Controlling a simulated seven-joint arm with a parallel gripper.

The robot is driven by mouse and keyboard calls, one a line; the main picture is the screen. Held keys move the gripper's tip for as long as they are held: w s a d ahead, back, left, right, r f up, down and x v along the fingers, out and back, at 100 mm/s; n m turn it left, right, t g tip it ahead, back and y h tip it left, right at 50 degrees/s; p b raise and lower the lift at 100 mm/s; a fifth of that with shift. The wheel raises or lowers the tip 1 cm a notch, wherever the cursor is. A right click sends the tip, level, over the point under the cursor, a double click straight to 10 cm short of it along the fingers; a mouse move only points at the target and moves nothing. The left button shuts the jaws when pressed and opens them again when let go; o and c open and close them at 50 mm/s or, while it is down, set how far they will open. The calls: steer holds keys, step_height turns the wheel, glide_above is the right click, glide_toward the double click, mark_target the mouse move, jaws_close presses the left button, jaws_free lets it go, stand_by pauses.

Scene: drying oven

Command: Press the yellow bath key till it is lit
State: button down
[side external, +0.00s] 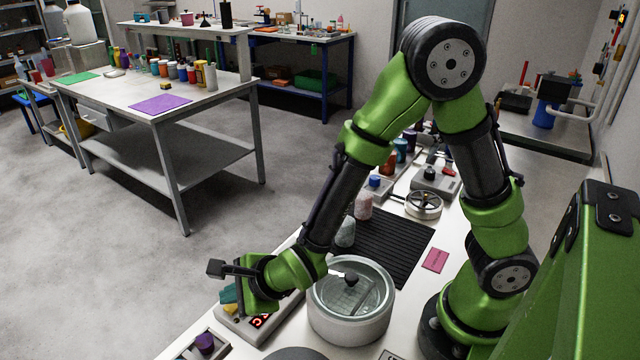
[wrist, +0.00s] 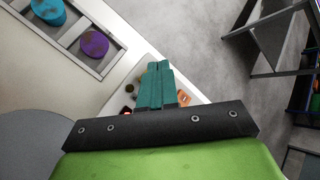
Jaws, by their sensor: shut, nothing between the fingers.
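My gripper (side external: 229,296) has teal fingers, shut and empty, over the panel. They also show in the wrist view (wrist: 158,64). Contact cannot be told.
A tray (wrist: 112,62) with a purple cup (wrist: 94,44) and a blue cup (wrist: 47,10) stands beside the panel. The bath is close by my wrist. A black ribbed mat (side external: 392,247) and a pink card (side external: 435,260) lie behind it. The bench edge drops to floor.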

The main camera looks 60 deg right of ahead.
mark_target(235, 309)
steer(key=shift+f, duration=0.1)
stand_by(0.3)
steer(key=shift+f, duration=0.45)
stand_by(0.3)
steer(key=shift+r, duration=0.55)
step_height(235, 309, up, 6)
stand_by(0.7)
